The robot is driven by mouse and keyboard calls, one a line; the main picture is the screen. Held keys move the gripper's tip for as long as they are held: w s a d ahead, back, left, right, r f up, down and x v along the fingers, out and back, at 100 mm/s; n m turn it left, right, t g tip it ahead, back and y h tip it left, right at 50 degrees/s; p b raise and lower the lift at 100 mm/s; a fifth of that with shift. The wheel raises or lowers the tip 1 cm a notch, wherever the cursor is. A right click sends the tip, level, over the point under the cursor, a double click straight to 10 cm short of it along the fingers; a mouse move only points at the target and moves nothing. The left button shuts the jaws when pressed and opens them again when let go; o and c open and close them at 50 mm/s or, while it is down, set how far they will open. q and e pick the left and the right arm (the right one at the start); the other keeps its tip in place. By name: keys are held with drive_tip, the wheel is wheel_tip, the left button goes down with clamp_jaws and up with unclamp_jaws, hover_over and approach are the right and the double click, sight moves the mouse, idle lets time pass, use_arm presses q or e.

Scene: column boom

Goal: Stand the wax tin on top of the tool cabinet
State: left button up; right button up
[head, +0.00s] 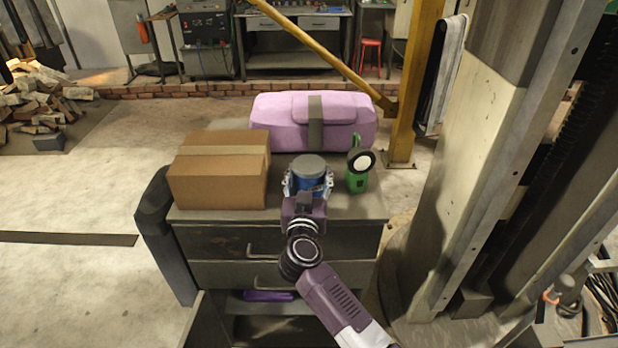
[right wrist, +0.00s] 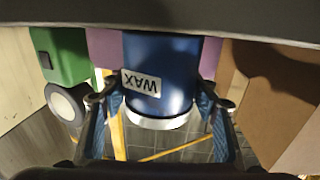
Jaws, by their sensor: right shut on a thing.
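The blue wax tin (head: 309,176) with a grey lid is upright over the top of the tool cabinet (head: 222,217), between a cardboard box and a green lamp. My right gripper (head: 308,188) is shut on it, with one finger on each side. In the right wrist view the tin (right wrist: 160,75) appears upside down with its WAX label, between the fingers (right wrist: 160,110). Its base is hidden in both views, so I cannot tell whether it touches the cabinet top. My left gripper is not in view.
The cardboard box (head: 218,178) stands left on the cabinet, the green lamp (head: 357,180) close right of the tin, and a pink case (head: 280,122) behind. A yellow post (head: 408,100) rises behind right. The cabinet's front right corner is clear.

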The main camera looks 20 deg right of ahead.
drive_tip(key=shift+f, duration=0.2)
drive_tip(key=o, duration=1.6)
drive_tip(key=shift+f, duration=0.1)
drive_tip(key=shift+c, duration=0.2)
drive_tip(key=v, duration=1.2)
